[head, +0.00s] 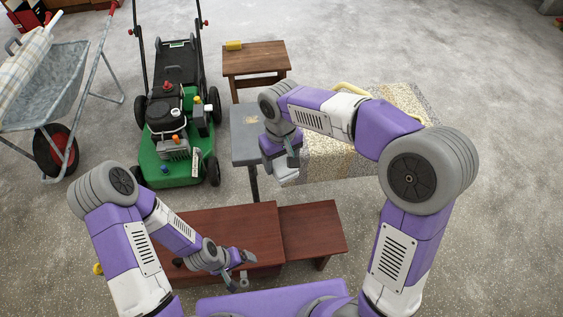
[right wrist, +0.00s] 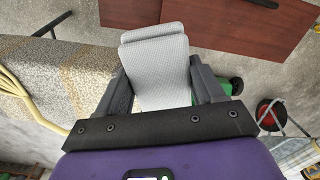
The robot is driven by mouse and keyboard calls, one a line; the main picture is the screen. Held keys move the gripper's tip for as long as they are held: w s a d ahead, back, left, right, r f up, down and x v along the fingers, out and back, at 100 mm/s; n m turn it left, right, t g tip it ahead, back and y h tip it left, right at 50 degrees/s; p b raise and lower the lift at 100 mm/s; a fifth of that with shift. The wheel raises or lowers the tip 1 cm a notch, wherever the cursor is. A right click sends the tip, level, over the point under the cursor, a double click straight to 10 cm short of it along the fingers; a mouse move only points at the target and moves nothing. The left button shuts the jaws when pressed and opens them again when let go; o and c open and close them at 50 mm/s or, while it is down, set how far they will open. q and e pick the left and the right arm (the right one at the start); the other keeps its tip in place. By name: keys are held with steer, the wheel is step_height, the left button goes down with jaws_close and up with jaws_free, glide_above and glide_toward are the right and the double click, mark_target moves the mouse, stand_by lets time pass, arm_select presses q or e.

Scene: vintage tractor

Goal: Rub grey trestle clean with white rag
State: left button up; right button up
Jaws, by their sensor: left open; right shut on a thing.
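The grey trestle (head: 240,147) stands in the middle of the head view, with a small tan mark on its top. My right arm hides part of it. My right gripper (head: 288,160) is at the trestle's right front edge, shut on the white rag (head: 287,176). The rag also shows folded between the fingers in the right wrist view (right wrist: 155,60). It hangs beyond the fingertips; I cannot tell whether it touches the trestle. My left gripper (head: 238,278) is open and empty over the front of the red-brown bench.
A speckled mat or board (head: 335,160) with a yellow hose (head: 350,88) lies right of the trestle. A red-brown bench (head: 235,222) and lower stool (head: 315,228) stand in front. A green mower (head: 172,172), wheelbarrow (head: 50,90) and wooden stool (head: 255,60) with a yellow block stand behind and left.

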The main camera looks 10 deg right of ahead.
steer(key=w+a+m, duration=0.4)
steer(key=w+a, duration=0.3)
arm_select(q)
steer(key=w+r+n+h, duration=0.1)
steer(key=w+r+n, duration=0.35)
steer(key=w, duration=0.35)
steer(key=w+r+n, duration=0.4)
steer(key=w+r, duration=0.1)
steer(key=w, duration=0.3)
steer(key=w+r+n+g+h, duration=0.1)
steer(key=w+r+n+h, duration=0.15)
steer(key=r, duration=0.75)
steer(key=w+r+n+g+h, duration=0.1)
steer(key=w+r+n, duration=0.25)
steer(key=r, duration=0.75)
steer(key=shift+m, duration=0.25)
steer(key=x, duration=1.2)
steer(key=shift+w+d+f, duration=0.15)
steer(key=shift+w+d, duration=0.05)
arm_select(e)
steer(key=s+d+f+n, duration=0.3)
steer(key=f+n, duration=0.6)
steer(key=n, duration=0.8)
steer(key=shift+d+f, duration=0.4)
steer(key=shift+d, duration=0.2)
steer(key=shift+s, duration=0.1)
